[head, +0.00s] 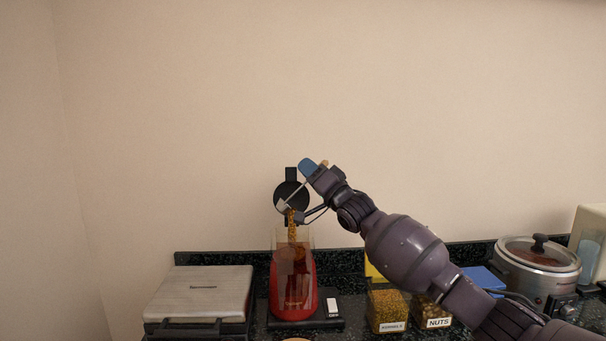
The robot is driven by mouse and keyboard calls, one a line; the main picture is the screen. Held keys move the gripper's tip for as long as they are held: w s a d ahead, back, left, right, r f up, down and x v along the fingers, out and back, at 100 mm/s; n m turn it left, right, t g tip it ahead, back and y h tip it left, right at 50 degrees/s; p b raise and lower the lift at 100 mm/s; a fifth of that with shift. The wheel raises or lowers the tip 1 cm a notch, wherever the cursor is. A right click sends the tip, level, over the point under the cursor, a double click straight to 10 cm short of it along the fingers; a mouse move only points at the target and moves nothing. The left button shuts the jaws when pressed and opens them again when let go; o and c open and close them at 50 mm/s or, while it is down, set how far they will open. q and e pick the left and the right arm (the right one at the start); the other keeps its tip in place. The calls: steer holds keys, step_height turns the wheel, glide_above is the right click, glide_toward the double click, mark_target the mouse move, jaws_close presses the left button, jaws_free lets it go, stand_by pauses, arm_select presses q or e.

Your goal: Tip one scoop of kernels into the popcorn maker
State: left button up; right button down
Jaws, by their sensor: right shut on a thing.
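The red popcorn maker (292,300) stands upright on the counter, with a clear upper part and its round black lid (291,192) raised behind. My right gripper (318,180) is above and right of it, shut on the scoop (283,205). The scoop's pale bowl is tilted downward over the maker's opening. A stream of golden kernels (292,228) falls from it into the clear top. Whether any kernels are left in the scoop is hard to see. My left gripper is out of view.
A flat grill press (203,287) stands left of the maker. A box labelled NUTS (433,314) is partly hidden by my right arm. A slow cooker (538,266) stands at far right. The wall above is bare.

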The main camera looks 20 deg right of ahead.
steer(key=d+f+m+t+h, duration=0.2)
steer(key=m+h, duration=0.4)
steer(key=m, duration=0.3)
steer(key=d+f+m+t+h, duration=0.2)
steer(key=d+f+m+h, duration=0.2)
steer(key=m+h, duration=0.3)
steer(key=shift+f+m, duration=0.75)
steer(key=shift+m, duration=0.25)
steer(key=shift+s, duration=0.1)
stand_by(0.5)
steer(key=shift+a, duration=0.1)
